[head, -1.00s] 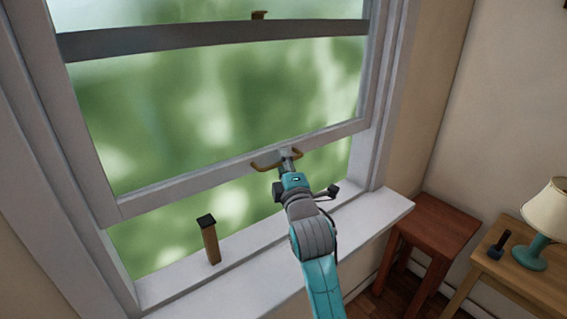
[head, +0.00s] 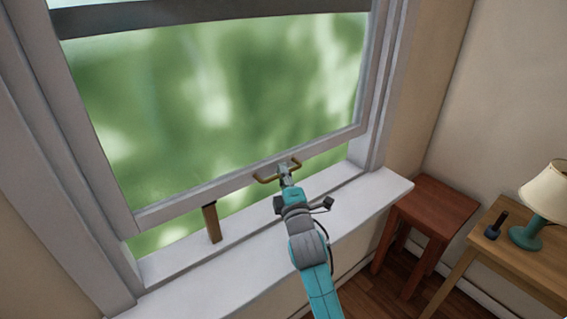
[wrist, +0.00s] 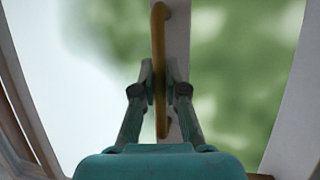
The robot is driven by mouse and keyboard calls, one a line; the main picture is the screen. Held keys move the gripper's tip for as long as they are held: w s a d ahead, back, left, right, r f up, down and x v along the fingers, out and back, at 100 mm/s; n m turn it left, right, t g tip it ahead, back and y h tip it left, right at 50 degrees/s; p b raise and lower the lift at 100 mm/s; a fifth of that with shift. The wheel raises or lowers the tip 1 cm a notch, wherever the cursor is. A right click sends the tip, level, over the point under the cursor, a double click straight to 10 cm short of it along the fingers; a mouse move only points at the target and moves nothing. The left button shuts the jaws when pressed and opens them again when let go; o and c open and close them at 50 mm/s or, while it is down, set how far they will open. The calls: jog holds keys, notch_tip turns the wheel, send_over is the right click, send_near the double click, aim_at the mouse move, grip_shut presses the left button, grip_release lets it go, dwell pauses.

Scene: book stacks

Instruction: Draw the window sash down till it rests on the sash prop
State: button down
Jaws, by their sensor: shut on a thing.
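The window sash (head: 225,183) is a grey-white frame with a pane, low in the window opening, a gap of green showing beneath it. Its brass handle (head: 262,180) sits on the bottom rail and runs upright through the wrist view (wrist: 159,40). My gripper (head: 286,170) is shut on the handle, with a finger on each side of it in the wrist view (wrist: 160,82). The sash prop (head: 213,224), a short wooden post, stands upright on the sill.
The white sill (head: 250,255) runs below the window. A reddish wooden stool (head: 437,205) stands to its right. A small table (head: 520,262) farther right bears a lamp (head: 545,200) and a dark-handled tool (head: 496,226).

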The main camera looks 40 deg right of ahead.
jog(key=shift+f, duration=0.95)
jog(key=c, duration=1.2)
grip_release()
jog(key=shift+r, duration=0.1)
jog(key=shift+r, duration=0.2)
jog(key=v, duration=1.2)
jog(key=shift+r, duration=0.15)
